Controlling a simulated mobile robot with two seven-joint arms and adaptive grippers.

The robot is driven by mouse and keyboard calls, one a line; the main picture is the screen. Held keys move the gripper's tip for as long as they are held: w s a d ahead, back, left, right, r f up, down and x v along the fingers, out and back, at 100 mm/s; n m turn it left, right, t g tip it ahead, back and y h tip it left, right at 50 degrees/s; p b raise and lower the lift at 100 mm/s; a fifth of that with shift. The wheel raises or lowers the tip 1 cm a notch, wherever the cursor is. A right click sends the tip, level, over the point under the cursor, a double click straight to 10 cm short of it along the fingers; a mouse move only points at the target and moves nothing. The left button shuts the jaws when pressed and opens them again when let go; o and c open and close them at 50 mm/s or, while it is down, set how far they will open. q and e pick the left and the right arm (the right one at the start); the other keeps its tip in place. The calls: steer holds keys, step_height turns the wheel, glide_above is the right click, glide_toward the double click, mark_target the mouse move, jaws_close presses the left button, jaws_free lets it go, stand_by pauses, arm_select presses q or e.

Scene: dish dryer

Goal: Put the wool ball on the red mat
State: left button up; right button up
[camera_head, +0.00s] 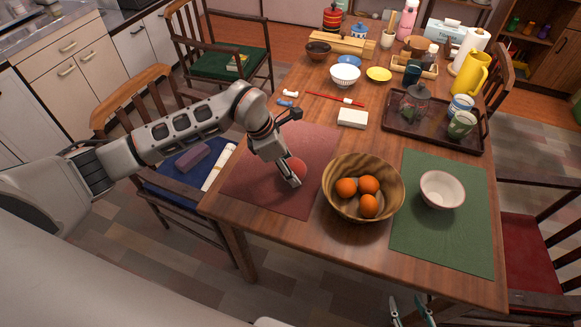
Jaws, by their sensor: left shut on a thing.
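The wool ball (298,167) is reddish and nearly the colour of the mat, and it is partly hidden by my gripper. My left gripper (292,179) reaches in from the left and is shut on the ball, over the right part of the red mat (250,188). I cannot tell whether the ball touches the mat. The red mat lies flat at the table's left front. My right gripper (410,303) shows only as two separate fingertips at the bottom edge, open and empty, in front of the table.
A wooden bowl (340,208) with several oranges stands right beside the red mat. Beyond it is a green mat (418,238) with a white bowl (442,189). A white box (353,118) and a dark tray (464,143) with cups stand further back. Chairs surround the table.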

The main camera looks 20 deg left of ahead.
arm_select(q)
steer(key=o, duration=1)
steer(key=shift+o, duration=0.5)
steer(key=p+v, duration=0.1)
steer(key=v, duration=1.1)
steer(key=shift+s, duration=0.1)
